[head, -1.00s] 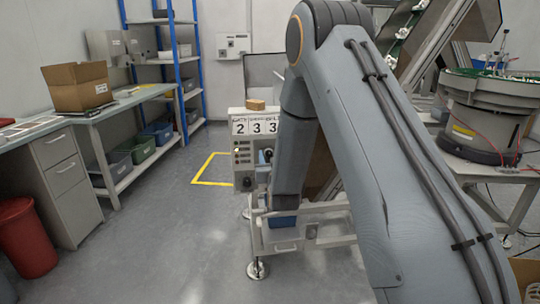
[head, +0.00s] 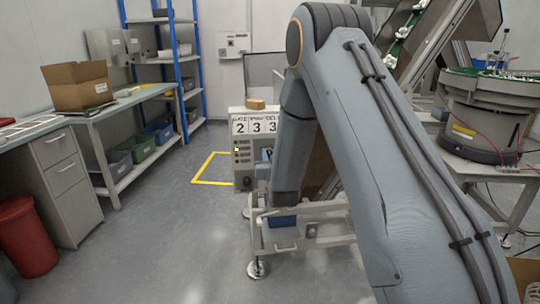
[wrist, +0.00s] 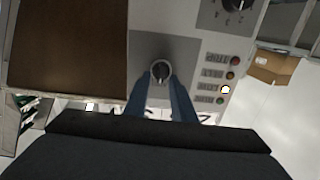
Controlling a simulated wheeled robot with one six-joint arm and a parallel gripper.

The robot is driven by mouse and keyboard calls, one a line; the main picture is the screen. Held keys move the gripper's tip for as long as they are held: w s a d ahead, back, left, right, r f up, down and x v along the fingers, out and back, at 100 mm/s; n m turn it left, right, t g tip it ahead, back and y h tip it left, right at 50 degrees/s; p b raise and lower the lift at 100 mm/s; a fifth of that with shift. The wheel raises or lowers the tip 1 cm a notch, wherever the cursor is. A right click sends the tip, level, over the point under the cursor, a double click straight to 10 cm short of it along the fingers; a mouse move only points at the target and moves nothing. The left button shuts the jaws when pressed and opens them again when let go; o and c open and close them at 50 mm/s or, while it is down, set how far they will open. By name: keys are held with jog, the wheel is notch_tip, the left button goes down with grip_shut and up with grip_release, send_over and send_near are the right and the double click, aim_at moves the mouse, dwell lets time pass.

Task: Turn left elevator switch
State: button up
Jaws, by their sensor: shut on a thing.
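The control box (head: 241,160) stands in the middle of the head view, with a row of small lamps and dark knobs on its front. In the wrist view, a round dark switch knob (wrist: 161,71) with a pale pointer line sits on a grey plate. The two blue fingers of my gripper (wrist: 162,82) are shut on this switch from either side. A second dark knob (wrist: 237,5) is at the top of the wrist view, apart from my fingers. In the head view, my arm hides much of the box's right side.
Several lamps sit beside the switch; one lamp (wrist: 225,90) glows. A small cardboard box (head: 255,104) rests on top of the control box. A bowl feeder (head: 484,118) stands at right, a workbench (head: 110,118) at left. Floor between bench and control box is clear.

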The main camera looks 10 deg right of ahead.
jog(key=m, duration=0.4)
jog(key=shift+d+b, duration=0.25)
jog(key=shift+b, duration=0.15)
jog(key=shift+d+f+m+b, duration=0.1)
jog(key=shift+m+b, duration=0.15)
jog(key=shift+m, duration=0.9)
jog(key=shift+d+f+m+b, duration=0.1)
jog(key=shift+m+b, duration=0.1)
jog(key=shift+m, duration=0.95)
jog(key=o, duration=1)
jog(key=shift+s+a, duration=0.15)
jog(key=shift+s, duration=1.85)
jog(key=shift+s+a, duration=0.15)
jog(key=shift+s, duration=1.8)
